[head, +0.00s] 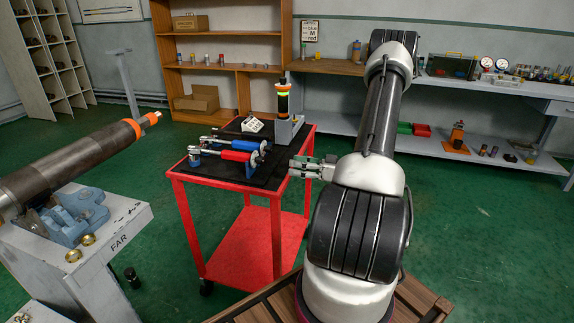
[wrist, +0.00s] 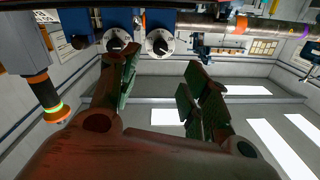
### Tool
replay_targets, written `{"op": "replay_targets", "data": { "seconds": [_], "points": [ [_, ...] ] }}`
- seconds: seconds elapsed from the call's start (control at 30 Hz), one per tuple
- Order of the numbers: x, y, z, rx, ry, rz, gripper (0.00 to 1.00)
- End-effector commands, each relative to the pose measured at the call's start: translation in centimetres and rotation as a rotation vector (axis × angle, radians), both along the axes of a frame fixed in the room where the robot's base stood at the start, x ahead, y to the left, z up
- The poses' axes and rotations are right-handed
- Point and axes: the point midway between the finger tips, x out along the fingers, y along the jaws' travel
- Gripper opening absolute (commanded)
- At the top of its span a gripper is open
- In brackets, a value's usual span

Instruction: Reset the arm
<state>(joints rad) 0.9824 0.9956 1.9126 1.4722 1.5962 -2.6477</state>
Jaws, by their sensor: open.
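My arm rises at the right of the head view, with my gripper (head: 298,166) folded out to the left of it, close to the right side of the red cart (head: 311,128). In the wrist view my gripper (wrist: 155,90) has its two dark green-padded fingers spread apart. Nothing is between them, and it touches nothing that I can see. The wrist view is turned over, with ceiling lights low in the picture.
The cart top carries blue and red tools (head: 238,150) and a grey stand with a green-lit cylinder (head: 283,100). A thick pipe (head: 75,165) lies in a blue vise (head: 75,215) at left. Shelves (head: 230,50) and a workbench (head: 450,85) line the back. Green floor lies between.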

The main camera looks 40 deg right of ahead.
Motion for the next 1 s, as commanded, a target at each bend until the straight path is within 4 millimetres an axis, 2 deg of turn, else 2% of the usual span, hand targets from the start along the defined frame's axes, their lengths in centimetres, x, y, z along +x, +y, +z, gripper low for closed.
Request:
{"op": "replay_targets", "data": {
  "seconds": [0.67, 0.77, 0.83, 0.93, 1.0],
  "points": [
    [-0.2, -0.2, 0.0, 0.037, 0.031, 0.0, 0.47],
    [-0.3, -0.2, -0.5, 0.148, 0.147, -0.001, 0.47],
    [-1.1, 0.3, -1.5, 0.262, 0.304, 0.024, 0.47],
    [-4.4, 2.5, -3.6, 0.458, 0.626, 0.084, 0.47],
    [-7.2, 3.8, -4.0, 0.554, 0.866, 0.112, 0.47]
  ]
}}
